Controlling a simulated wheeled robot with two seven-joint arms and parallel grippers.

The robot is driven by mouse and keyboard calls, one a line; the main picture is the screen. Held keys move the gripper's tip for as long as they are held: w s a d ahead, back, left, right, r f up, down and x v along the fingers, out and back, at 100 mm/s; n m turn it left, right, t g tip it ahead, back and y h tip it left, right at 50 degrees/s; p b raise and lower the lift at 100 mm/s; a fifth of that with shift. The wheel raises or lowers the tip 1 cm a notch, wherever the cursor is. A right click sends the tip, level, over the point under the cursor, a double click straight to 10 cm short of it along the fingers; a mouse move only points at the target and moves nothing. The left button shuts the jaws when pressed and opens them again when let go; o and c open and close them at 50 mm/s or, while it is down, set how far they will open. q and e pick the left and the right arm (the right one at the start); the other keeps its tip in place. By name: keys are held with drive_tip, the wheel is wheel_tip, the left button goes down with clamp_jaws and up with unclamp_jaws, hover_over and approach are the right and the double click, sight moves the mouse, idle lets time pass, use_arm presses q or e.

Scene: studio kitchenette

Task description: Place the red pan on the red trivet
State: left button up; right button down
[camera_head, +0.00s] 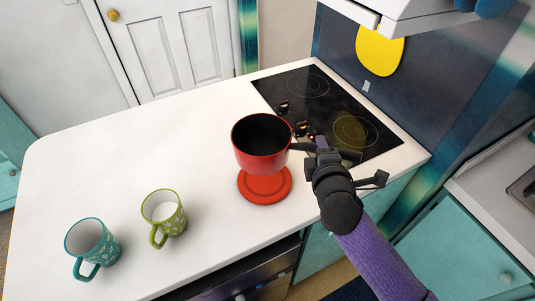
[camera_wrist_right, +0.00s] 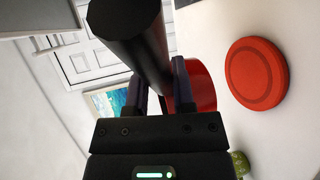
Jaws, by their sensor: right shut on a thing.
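The red pan (camera_head: 262,158) has a dark inside and a black handle, and is upright in the head view. My right gripper (camera_head: 318,152) is shut on the pan's black handle, to the right of the pan. The red trivet (camera_head: 266,188) is a round disc on the white counter; the pan hides its far part. In the right wrist view, the handle (camera_wrist_right: 128,35) runs between the fingers (camera_wrist_right: 158,88). The pan's red side (camera_wrist_right: 200,85) shows behind them, and the trivet (camera_wrist_right: 257,73) shows whole, apart from the pan. The pan appears raised above the counter. My left gripper is not in view.
A green mug (camera_head: 163,214) and a teal mug (camera_head: 91,245) stand on the counter (camera_head: 110,160) at the left front. A black cooktop (camera_head: 325,105) with small dark knobs lies behind the pan. A range hood (camera_head: 410,12) overhangs at the top right.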

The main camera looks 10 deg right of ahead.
drive_tip(key=f+b, duration=0.2)
drive_tip(key=f, duration=0.1)
drive_tip(key=f+b, duration=0.1)
drive_tip(key=f, duration=0.3)
drive_tip(key=f+b, duration=0.2)
drive_tip(key=f, duration=0.1)
drive_tip(key=shift+w+d+f+b, duration=0.2)
drive_tip(key=shift+d+b, duration=0.05)
drive_tip(key=shift+b, duration=0.05)
drive_tip(key=shift+r, duration=0.2)
drive_tip(key=c, duration=0.9)
unclamp_jaws()
drive_tip(key=shift+f, duration=0.15)
drive_tip(key=o, duration=0.4)
drive_tip(key=shift+o, duration=0.2)
